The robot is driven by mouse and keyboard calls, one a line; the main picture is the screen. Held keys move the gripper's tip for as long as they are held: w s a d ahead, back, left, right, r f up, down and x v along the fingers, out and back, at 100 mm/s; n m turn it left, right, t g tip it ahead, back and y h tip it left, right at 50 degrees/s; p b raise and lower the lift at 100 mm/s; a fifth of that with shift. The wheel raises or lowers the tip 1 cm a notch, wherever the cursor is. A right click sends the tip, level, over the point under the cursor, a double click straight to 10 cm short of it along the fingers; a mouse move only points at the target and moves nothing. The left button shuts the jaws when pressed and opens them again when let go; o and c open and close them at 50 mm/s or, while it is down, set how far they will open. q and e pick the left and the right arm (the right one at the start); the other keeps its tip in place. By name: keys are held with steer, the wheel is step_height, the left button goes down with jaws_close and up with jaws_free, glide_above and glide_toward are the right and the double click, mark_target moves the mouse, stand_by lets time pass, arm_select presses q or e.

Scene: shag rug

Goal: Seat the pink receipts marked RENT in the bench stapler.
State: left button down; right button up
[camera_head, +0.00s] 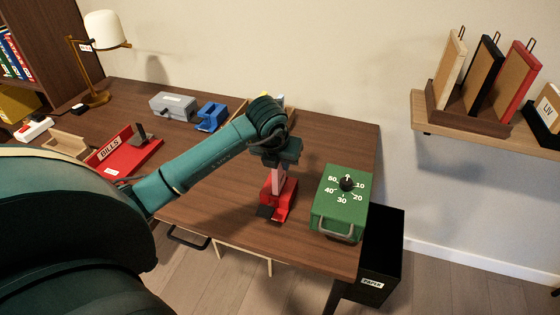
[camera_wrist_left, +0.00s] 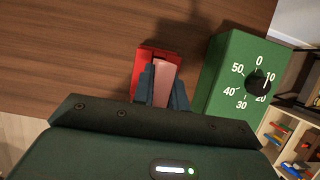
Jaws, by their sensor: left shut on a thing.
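My left gripper (camera_head: 278,168) is shut on the pink receipts (camera_head: 277,182) and points down over the front of the desk. The receipts hang upright below it, at the red bench stapler (camera_head: 286,198). In the left wrist view the pink receipts (camera_wrist_left: 163,84) show between the dark fingers (camera_wrist_left: 162,95), in front of the red stapler (camera_wrist_left: 146,62). The RENT marking cannot be read. Whether the receipts' lower edge is in the stapler's mouth or just above it cannot be told. My right gripper is not in view.
A green box with a dial (camera_head: 340,205) stands close right of the stapler. A red BILLS tray (camera_head: 128,155), a grey box (camera_head: 172,105) and a blue tool (camera_head: 211,117) stand further left. A black bin (camera_head: 383,262) is beyond the desk's right edge. Bare desk lies left of the stapler.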

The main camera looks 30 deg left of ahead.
arm_select(q)
steer(key=shift+f, duration=0.1)
steer(key=shift+f, duration=0.15)
steer(key=c, duration=1.4)
jaws_free()
